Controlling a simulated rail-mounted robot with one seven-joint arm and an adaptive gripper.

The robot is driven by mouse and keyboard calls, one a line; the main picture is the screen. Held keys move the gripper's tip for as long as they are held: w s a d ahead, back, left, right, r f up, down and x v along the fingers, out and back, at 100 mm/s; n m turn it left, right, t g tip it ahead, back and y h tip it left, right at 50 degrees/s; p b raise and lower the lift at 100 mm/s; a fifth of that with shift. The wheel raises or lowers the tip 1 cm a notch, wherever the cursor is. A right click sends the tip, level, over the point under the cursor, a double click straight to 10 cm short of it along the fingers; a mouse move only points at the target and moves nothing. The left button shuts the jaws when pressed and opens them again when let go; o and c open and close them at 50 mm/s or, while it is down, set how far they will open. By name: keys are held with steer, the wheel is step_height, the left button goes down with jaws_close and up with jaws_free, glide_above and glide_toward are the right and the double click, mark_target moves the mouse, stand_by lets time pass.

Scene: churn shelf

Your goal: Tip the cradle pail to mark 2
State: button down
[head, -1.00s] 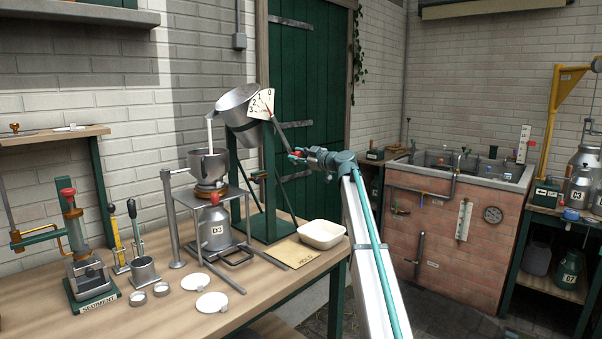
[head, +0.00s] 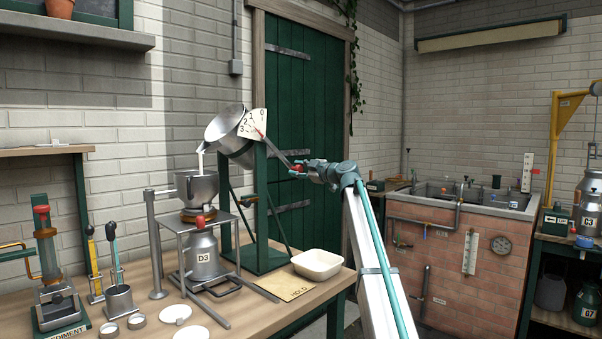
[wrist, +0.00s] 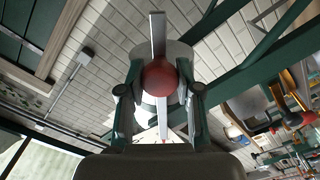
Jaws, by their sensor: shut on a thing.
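The cradle pail (head: 222,134) is a metal pail tipped to the left in a green stand (head: 260,205). A short white stream runs from its lip into the metal bowl (head: 196,186) below. A white mark card (head: 252,124), numbered 0 to 3, sits beside the pail; I cannot read the red pointer's exact mark. My gripper (head: 305,170) is at the right end of the pail's lever, shut on its red knob (head: 296,168). In the wrist view, the red knob (wrist: 159,77) sits between the two fingers, with the lever bar running up from it.
A can marked D3 (head: 203,257) stands under the bowl in a metal frame. A cream tray (head: 317,264) and a card marked HOLD (head: 284,287) lie on the bench to the right. White discs, small rings and a sediment tester (head: 52,265) occupy the left front.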

steer(key=c, duration=0.8)
jaws_free()
steer(key=shift+s+d, duration=0.1)
steer(key=shift+s, duration=0.05)
steer(key=v, duration=1.1)
steer(key=shift+s+d, duration=0.25)
steer(key=shift+d, duration=0.05)
